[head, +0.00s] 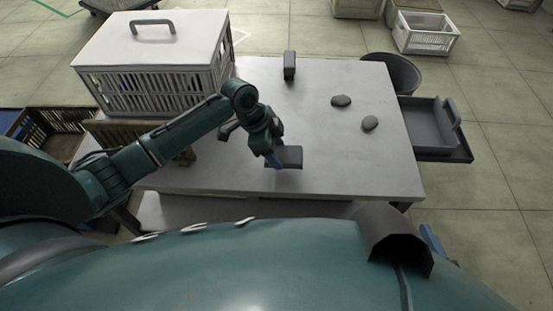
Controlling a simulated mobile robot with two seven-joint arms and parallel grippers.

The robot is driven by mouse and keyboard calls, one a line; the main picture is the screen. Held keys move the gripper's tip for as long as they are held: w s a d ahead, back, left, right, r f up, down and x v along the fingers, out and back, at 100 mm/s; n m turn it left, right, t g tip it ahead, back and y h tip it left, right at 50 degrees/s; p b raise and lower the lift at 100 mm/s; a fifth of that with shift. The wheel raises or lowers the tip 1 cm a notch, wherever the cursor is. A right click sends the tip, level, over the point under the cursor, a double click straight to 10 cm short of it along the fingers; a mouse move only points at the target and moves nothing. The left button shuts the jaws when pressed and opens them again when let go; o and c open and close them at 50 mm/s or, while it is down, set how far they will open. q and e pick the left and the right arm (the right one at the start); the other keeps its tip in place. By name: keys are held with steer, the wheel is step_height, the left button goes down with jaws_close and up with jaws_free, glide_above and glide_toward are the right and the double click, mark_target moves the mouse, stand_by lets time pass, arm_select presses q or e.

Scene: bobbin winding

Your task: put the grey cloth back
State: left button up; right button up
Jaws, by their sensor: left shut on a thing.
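A blue part that looks like my right gripper (432,241) shows at the lower right beyond my body. Its jaws cannot be made out.
A lidded white crate (160,90) stands on the table's left. A dark upright block (290,65) stands at the back. Two dark rounded pieces (341,100) (370,123) lie at the right. A grey tray (425,127) adjoins the right edge. The table's middle is clear.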

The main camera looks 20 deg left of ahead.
arm_select(q)
step_height(320, 180, down, 4)
steer(key=shift+r+b, duration=0.25)
steer(key=shift+b, duration=0.2)
steer(key=o, duration=0.9)
